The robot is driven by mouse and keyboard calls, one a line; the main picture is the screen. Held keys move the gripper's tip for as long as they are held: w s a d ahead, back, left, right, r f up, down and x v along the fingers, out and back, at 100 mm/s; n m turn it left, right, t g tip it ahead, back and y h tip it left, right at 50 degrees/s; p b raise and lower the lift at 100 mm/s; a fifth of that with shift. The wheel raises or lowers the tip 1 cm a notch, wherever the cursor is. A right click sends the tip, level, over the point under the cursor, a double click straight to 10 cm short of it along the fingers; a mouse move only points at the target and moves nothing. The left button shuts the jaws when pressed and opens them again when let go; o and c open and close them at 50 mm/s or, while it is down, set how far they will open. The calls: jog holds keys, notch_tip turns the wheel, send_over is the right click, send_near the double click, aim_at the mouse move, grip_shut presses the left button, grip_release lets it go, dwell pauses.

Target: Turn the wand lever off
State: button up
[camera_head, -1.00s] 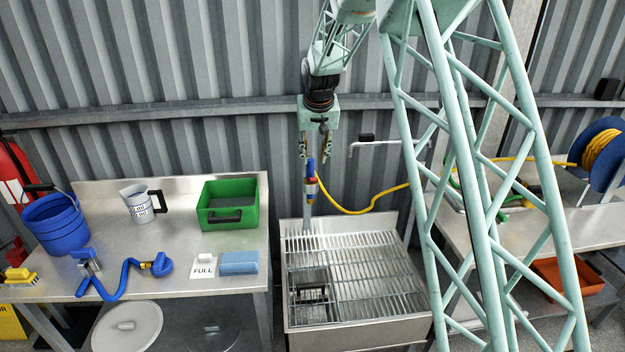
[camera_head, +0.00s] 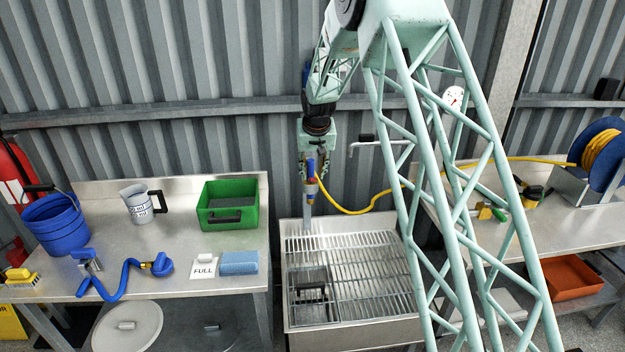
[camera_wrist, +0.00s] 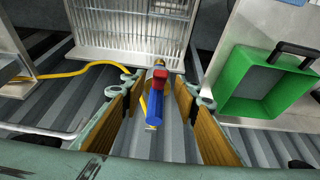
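The wash wand (camera_head: 310,186), with blue and red parts and a yellow hose, stands upright at the back of the grated sink. In the wrist view its blue end (camera_wrist: 158,112) points toward me, with a red part (camera_wrist: 160,76) beyond it. I cannot clearly tell which part is the lever or how it is set. My gripper (camera_head: 315,172) is just above and around the wand's top. In the wrist view my gripper (camera_wrist: 165,105) is open, with one brown-padded finger on each side of the blue end and gaps between.
The steel sink (camera_head: 360,328) with its grate lies below. A yellow hose (camera_head: 360,210) runs right from the wand to a blue reel (camera_head: 590,150). A wall spout (camera_head: 375,141) is close right of my gripper. A green tote (camera_head: 228,226) stands on the left table.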

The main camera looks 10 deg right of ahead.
jog(key=shift+x, duration=2.15)
grip_shut()
